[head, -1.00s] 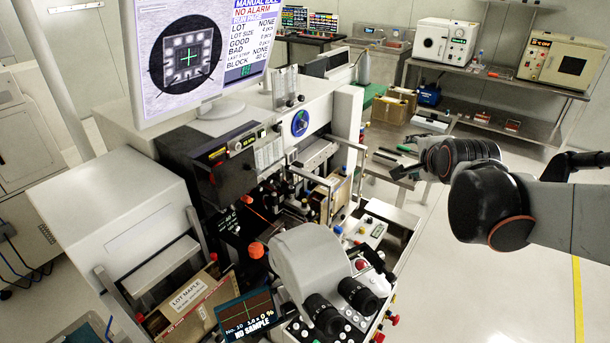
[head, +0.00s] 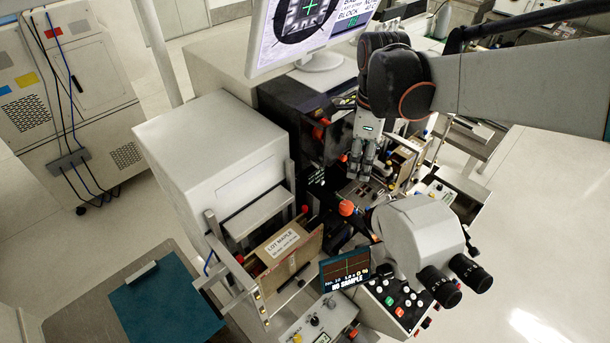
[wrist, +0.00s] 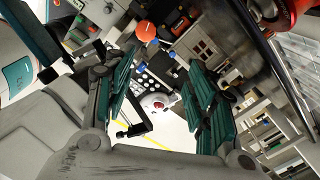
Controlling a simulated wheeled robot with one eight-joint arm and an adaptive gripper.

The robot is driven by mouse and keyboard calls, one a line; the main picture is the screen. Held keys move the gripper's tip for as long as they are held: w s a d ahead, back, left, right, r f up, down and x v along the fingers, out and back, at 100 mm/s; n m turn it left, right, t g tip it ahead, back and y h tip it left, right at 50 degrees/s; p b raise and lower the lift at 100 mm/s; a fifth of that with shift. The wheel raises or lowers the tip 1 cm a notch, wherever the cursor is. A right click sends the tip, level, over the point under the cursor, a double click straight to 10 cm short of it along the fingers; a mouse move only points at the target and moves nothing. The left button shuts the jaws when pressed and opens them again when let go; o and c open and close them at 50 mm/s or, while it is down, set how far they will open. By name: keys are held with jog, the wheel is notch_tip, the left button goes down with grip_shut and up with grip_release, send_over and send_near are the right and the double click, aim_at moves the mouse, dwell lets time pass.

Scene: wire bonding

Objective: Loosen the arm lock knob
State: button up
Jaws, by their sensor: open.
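An orange knob (head: 346,208) stands beside the grey microscope head (head: 420,225) of the bonding machine. I take it for the arm lock knob, but no label shows. My gripper (head: 363,172) hangs fingers down, above and behind this knob in the head view, apart from it. In the wrist view my gripper (wrist: 163,64) is open, its two teal-padded fingers spread with nothing held. An orange knob (wrist: 146,30) shows there just beyond the fingertips, near the left finger; I cannot tell the exact distance.
A second orange-red part (head: 319,133) sits on the dark housing. A small display (head: 346,268) and a cardboard LOT MAPLE box (head: 282,241) crowd the front.

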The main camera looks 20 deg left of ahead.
aim_at(347, 205)
jog(key=f, duration=0.4)
jog(key=s+f+b, duration=0.1)
jog(key=f, duration=0.4)
jog(key=s+a+f, duration=0.1)
jog(key=f, duration=0.3)
jog(key=shift+s+f, duration=0.15)
jog(key=shift+s, duration=0.1)
jog(key=c, duration=1.1)
